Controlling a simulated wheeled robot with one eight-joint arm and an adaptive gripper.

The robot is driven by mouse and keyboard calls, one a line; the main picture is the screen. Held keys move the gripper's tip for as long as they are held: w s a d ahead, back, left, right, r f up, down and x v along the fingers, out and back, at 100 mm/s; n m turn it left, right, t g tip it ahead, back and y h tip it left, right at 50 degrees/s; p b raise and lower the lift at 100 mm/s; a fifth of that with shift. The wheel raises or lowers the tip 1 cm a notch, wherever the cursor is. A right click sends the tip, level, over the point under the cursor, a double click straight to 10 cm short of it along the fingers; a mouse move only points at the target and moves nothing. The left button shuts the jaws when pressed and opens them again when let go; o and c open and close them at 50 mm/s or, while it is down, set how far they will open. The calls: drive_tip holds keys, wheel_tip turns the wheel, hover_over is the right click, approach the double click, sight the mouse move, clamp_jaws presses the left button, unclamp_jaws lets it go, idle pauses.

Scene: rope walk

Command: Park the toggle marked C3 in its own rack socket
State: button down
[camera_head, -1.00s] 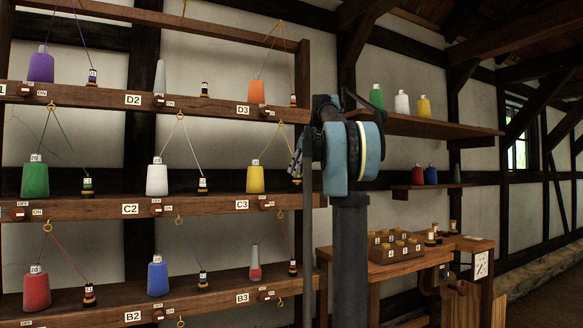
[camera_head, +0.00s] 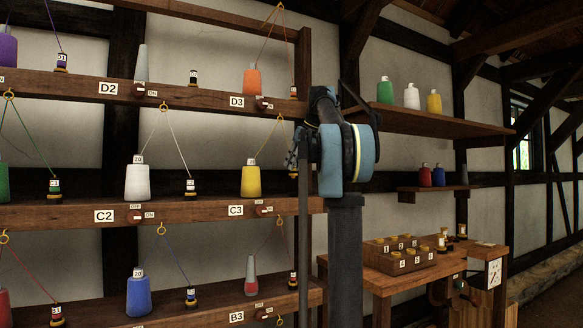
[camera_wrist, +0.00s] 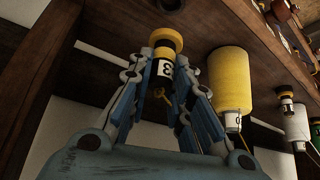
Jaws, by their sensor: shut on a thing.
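In the wrist view my gripper (camera_wrist: 167,82) is shut on a toggle with a black body, a yellow flanged end and a white label (camera_wrist: 166,68). Only a "3" reads clearly on the label. The toggle's yellow end points toward the wooden shelf board at the top of that view; I cannot tell whether they touch. In the head view my gripper (camera_head: 293,152) shows partly behind my arm, just right of the yellow cone (camera_head: 250,181) above the C3 label (camera_head: 236,210).
The yellow cone stands close beside my gripper in the wrist view (camera_wrist: 230,82). Other toggles and cones line the rack shelf (camera_head: 170,212), threads rising to hooks. An upright wooden post stands near my arm.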

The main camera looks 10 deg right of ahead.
sight(293, 176)
drive_tip(key=shift+w, duration=0.2)
drive_tip(key=shift+f, duration=2.85)
drive_tip(key=shift+s, duration=0.1)
drive_tip(key=shift+f, duration=0.55)
drive_tip(key=c, duration=1.8)
unclamp_jaws()
drive_tip(key=shift+o, duration=0.2)
